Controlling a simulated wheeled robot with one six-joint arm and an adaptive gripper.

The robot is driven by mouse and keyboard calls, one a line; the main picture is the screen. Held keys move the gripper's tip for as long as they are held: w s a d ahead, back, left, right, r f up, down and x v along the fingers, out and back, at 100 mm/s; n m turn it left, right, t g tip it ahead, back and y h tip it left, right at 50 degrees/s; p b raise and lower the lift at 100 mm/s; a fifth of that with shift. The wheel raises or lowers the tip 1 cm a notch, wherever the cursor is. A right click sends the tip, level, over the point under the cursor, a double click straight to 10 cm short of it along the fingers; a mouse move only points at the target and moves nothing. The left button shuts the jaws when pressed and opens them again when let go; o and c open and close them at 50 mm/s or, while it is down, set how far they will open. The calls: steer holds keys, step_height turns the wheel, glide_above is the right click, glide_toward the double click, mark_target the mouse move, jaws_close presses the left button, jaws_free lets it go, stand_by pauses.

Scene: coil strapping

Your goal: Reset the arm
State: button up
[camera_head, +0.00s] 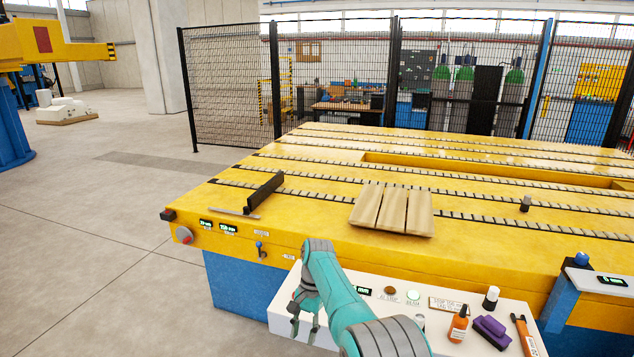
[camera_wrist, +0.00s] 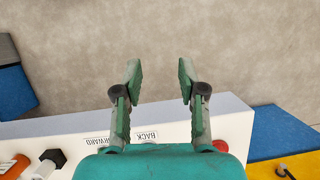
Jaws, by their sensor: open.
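My teal arm reaches up from the bottom of the head view and bends downward at its far end. My gripper (camera_head: 305,327) hangs at the left end of the white control panel (camera_head: 463,338). In the wrist view my gripper (camera_wrist: 160,82) shows two green-padded fingers spread wide apart. Nothing is between them. Bare grey floor (camera_wrist: 158,40) lies beyond the fingertips, and the panel's edge (camera_wrist: 70,126) runs behind the fingers. The gripper touches no object that I can see.
An orange bottle (camera_head: 458,326), purple block (camera_head: 491,331) and orange-handled tool (camera_head: 524,335) lie on the panel's right. The yellow slatted table (camera_head: 330,220) bears wooden boards (camera_head: 392,209) and a dark bar (camera_head: 263,191). A mesh fence (camera_head: 232,85) stands behind.

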steer(key=s+d+f+t, duration=0.2)
steer(key=f, duration=0.7)
steer(key=s+d+f+t, duration=0.1)
steer(key=s+d+f, duration=0.2)
steer(key=f, duration=0.7)
steer(key=s+d+f+t, duration=0.2)
steer(key=f, duration=0.7)
steer(key=s+d+f+n+t, duration=0.15)
steer(key=s+d+f, duration=0.25)
steer(key=s, duration=0.6)
steer(key=s+d+f+t, duration=0.3)
steer(key=s+d+f, duration=0.1)
steer(key=s, duration=0.6)
steer(key=s+d+r+n+t+h, duration=0.1)
steer(key=s+d+r+t, duration=0.2)
steer(key=s+r, duration=0.6)
steer(key=s+d+r+n+t, duration=0.1)
steer(key=s+d+r+t, duration=0.15)
steer(key=s+r, duration=0.7)
steer(key=s+r+t, duration=0.1)
steer(key=s+r, duration=0.3)
steer(key=r, duration=0.3)
steer(key=s+d+r+n+t, duration=0.1)
steer(key=s+r, duration=0.4)
steer(key=r, duration=0.3)
steer(key=s+r+t+h, duration=0.1)
steer(key=s+r, duration=0.4)
steer(key=r, duration=0.3)
steer(key=shift+d+t, duration=0.25)
steer(key=shift+t, duration=0.05)
